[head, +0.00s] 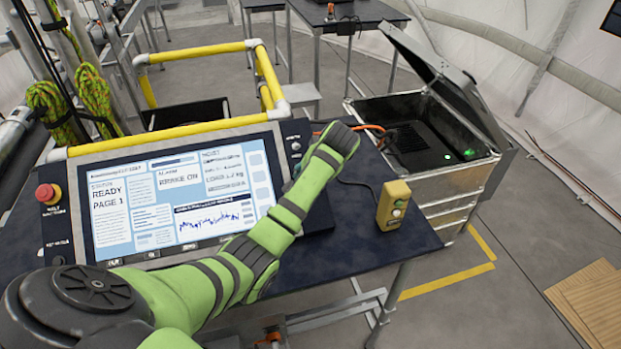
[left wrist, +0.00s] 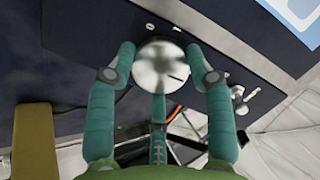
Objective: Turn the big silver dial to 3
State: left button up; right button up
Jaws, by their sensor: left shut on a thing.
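The big silver dial (left wrist: 158,67) is round and shiny on a dark panel in the left wrist view. A short dark mark shows near its lower right rim, and small white marks beside it are too small to read. In the head view my green left arm reaches across the console's right end and hides the dial and the fingertips. My right gripper is in neither view.
The console screen (head: 175,200) reads READY, PAGE 1 and BRAKE ON. A red button (head: 46,193) is at its left. A yellow control box (head: 393,205) stands on the dark table (head: 330,250). An open metal case (head: 440,185) is at right, with yellow rails (head: 195,52) behind.

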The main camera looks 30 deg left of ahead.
pick_arm(q)
jog(key=shift+s+f, duration=0.35)
jog(key=shift+f, duration=0.1)
jog(key=o, duration=1.2)
jog(key=shift+c, duration=0.2)
jog(key=shift+s+r, duration=0.1)
jog(key=shift+r, duration=0.2)
jog(key=shift+d+r, duration=0.2)
jog(key=shift+r, duration=0.2)
jog(key=v, duration=1.1)
